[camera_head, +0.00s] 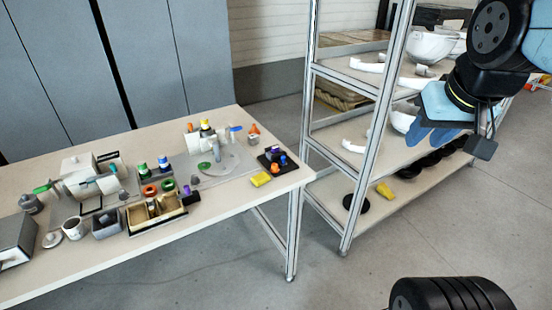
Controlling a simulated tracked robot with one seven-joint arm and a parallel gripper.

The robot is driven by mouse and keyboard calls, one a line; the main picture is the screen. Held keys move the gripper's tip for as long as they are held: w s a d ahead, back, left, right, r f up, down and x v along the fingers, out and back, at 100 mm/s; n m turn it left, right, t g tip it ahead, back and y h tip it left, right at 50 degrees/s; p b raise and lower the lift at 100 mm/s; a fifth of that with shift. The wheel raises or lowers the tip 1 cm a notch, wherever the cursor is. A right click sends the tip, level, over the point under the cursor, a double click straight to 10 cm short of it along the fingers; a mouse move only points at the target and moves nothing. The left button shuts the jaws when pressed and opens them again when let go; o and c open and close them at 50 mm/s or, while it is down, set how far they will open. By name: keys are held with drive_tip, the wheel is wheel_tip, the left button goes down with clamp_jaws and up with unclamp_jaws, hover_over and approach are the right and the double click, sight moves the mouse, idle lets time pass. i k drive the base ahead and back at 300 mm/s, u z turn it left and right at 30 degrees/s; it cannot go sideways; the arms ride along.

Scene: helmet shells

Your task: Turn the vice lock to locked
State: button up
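A white machine (95,183) with a cylindrical body, dark frame bars and a green handle (42,188) stands on the left part of the table. It may be the vice, but the lock and its setting are too small to make out. My gripper (427,137) hangs at the upper right, in front of the shelf rack and well apart from the table.
The table (230,207) also carries a wooden box (158,214), a mug (74,228), a grey plate with a green disc (204,167), and a yellow block (261,179). A metal shelf rack (368,160) with white shells stands at the right. The floor before the table is clear.

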sight(275, 169)
drive_tip(key=z, duration=0.5)
drive_tip(key=k, duration=1.2)
drive_tip(key=z, duration=0.05)
drive_tip(key=i, duration=0.75)
drive_tip(key=u, duration=0.95)
drive_tip(key=i, duration=0.75)
drive_tip(key=u, duration=0.15)
